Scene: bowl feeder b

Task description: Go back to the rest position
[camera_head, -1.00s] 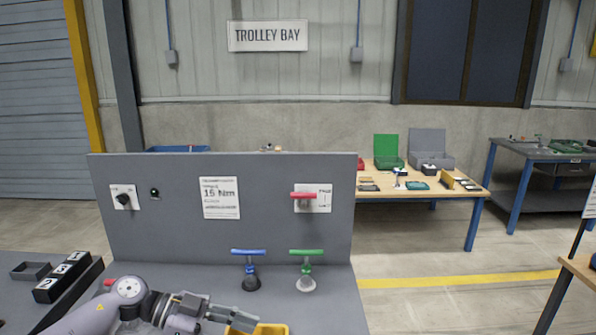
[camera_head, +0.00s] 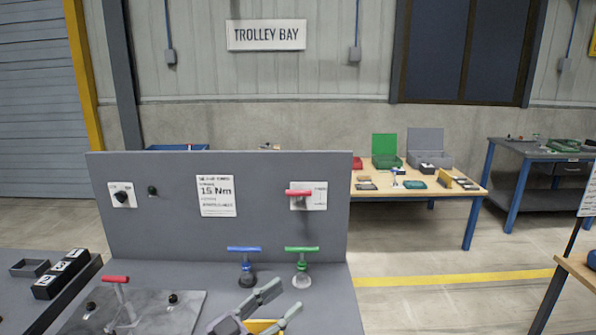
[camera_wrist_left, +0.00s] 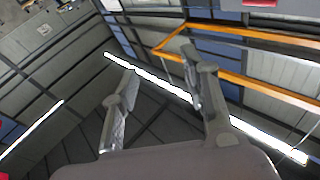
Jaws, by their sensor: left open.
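My left gripper (camera_head: 282,304) is at the bottom middle of the head view, its two fingers spread apart with nothing between them. It is in front of the blue T-handle (camera_head: 245,262) and the green T-handle (camera_head: 302,264), apart from both as far as I can tell. A yellow bin (camera_head: 262,326) is partly hidden behind the fingers. In the left wrist view the open fingers (camera_wrist_left: 163,95) point up toward the ceiling and walls, with nothing held. My right gripper is not in view.
A grey upright panel (camera_head: 270,220) stands behind the handles, with a red handle (camera_head: 299,193), a knob and a torque sheet. Numbered black blocks (camera_head: 62,272) sit further left.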

